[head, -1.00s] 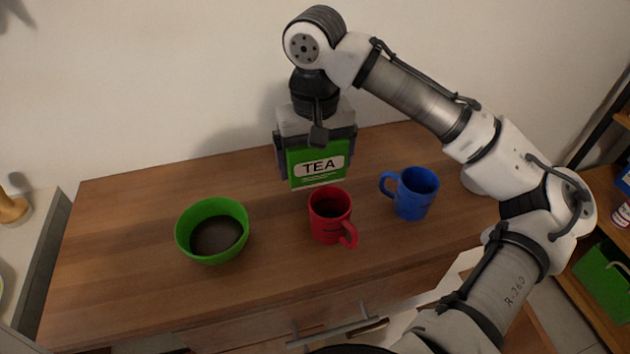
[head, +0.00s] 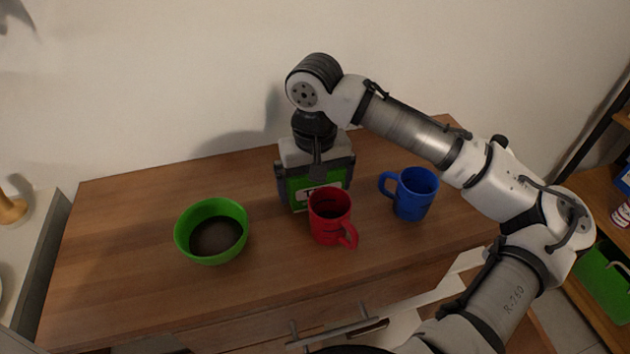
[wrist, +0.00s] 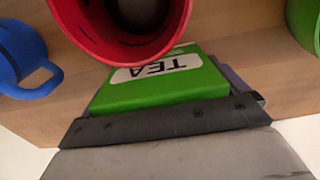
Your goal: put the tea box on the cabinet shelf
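The green tea box (head: 298,194) is upright, just behind the red mug (head: 328,228), which hides part of its front. My gripper (head: 315,186) points down from above and is shut on the box, with a finger along each side. I cannot tell whether the box's base touches the wooden top. In the wrist view the tea box (wrist: 160,88) sits between the fingers, its TEA label upside down, close to the red mug (wrist: 130,40). An open wooden shelf (head: 588,187) stands at the far right edge; I cannot tell whether it is the cabinet shelf.
A green bowl (head: 211,232) stands left of the red mug, and a blue mug (head: 412,196) stands to its right. The wooden top (head: 130,220) is clear at the left and back. A drawer handle (head: 340,329) juts out at the front. The wall is close behind.

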